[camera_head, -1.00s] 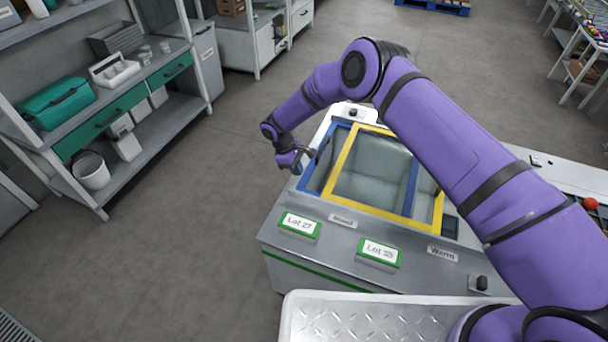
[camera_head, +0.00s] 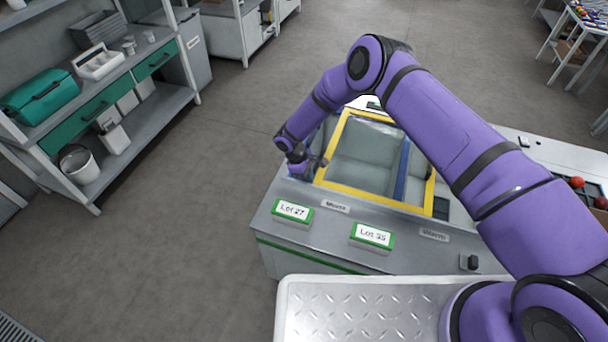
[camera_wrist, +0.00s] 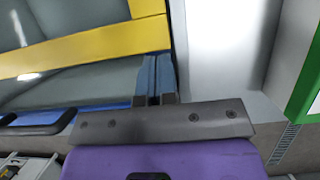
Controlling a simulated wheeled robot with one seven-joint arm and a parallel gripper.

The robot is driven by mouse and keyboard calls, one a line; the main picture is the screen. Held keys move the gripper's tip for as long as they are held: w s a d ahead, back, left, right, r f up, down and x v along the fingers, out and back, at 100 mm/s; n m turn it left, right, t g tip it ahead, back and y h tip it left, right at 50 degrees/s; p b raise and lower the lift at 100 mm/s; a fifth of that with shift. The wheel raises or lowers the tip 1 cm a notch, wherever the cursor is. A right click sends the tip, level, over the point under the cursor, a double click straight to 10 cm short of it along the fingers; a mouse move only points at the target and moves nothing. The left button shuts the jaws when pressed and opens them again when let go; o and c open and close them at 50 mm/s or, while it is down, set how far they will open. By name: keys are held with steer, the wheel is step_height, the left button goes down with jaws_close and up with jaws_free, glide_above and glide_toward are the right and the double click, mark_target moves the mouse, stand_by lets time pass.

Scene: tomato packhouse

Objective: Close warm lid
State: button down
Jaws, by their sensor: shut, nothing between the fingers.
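The grey chest (camera_head: 262,225) has sliding glass lids. A yellow-framed lid (camera_head: 372,200) lies over its middle and left, and a blue frame bar (camera_head: 403,170) shows through it near its right side. The label that reads like "Warm" (camera_head: 434,235) is on the chest's right front. A dark gap (camera_head: 441,208) shows right of the yellow frame. My gripper (camera_head: 303,163) is shut and empty at the chest's left end. In the wrist view its fingertips (camera_wrist: 154,72) are beside the yellow frame corner (camera_wrist: 150,35); I cannot tell whether they touch. Blue frame (camera_wrist: 95,107) shows at lower left.
Lot 27 (camera_head: 292,211) and Lot 35 (camera_head: 372,237) tags stand on the front ledge. A black knob (camera_head: 469,262) is at the right front. A shelf unit (camera_head: 150,110) with a teal box (camera_head: 40,97) stands left. The floor between is clear. Tomatoes (camera_head: 577,182) lie far right.

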mark_target(397, 205)
steer(key=s+d, duration=0.3)
steer(key=d, duration=0.7)
steer(key=s+d, duration=0.3)
steer(key=d, duration=0.7)
steer(key=s+d, duration=0.4)
steer(key=d, duration=0.6)
steer(key=shift+s, duration=0.1)
steer(key=shift+a, duration=0.1)
